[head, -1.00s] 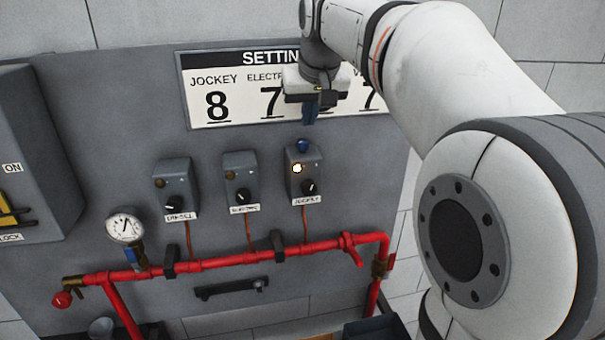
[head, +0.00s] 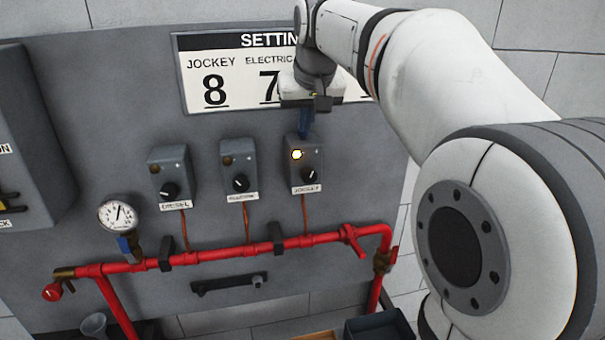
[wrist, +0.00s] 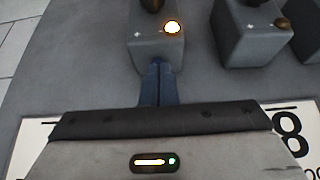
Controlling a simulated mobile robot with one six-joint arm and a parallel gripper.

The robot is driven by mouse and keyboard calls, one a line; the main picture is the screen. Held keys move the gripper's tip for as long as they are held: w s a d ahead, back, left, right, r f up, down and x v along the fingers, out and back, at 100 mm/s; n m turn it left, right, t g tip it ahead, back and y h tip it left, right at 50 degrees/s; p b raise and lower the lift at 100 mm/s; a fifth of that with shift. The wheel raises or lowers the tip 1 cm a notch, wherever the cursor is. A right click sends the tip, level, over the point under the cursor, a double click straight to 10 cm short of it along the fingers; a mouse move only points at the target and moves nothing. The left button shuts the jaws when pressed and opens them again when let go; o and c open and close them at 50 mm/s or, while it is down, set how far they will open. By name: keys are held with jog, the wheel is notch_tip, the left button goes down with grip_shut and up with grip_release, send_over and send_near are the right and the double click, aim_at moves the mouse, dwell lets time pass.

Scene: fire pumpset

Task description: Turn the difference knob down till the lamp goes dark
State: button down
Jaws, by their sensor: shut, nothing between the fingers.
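The jockey switch box (head: 315,152) is a grey box on the panel, also in the wrist view (wrist: 150,50). Its lamp (head: 296,155) glows yellow-white, bright in the wrist view too (wrist: 172,27). A black knob with a white pointer (head: 308,174) is on its lower front; I cannot read which knob is the difference knob. My gripper (head: 304,132), with blue fingers, is shut and empty, pointing down at the box's top edge. In the wrist view its fingertips (wrist: 157,64) meet that edge; I cannot tell whether they touch. Any knob behind them is hidden.
The electric box (head: 238,165) and diesel box (head: 169,170) stand to the left, lamps dark. A settings board (head: 190,75) is above, partly covered by my arm. A red pipe (head: 215,256) with a gauge (head: 118,214) runs below.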

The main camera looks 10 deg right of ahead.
jog(key=shift+f+b, duration=0.3)
jog(key=shift+f, duration=0.5)
jog(key=shift+w+r, duration=0.1)
jog(key=shift+w, duration=0.15)
jog(key=shift+d+p, duration=0.35)
jog(key=shift+p, duration=0.1)
jog(key=shift+s, duration=0.15)
dwell(0.4)
jog(key=shift+s+r, duration=0.1)
jog(key=shift+s, duration=0.1)
notch_tip(320, 180, up, 6)
jog(key=p, duration=0.4)
jog(key=shift+p, duration=0.35)
jog(key=shift+f+b, duration=0.25)
jog(key=shift+b, duration=0.25)
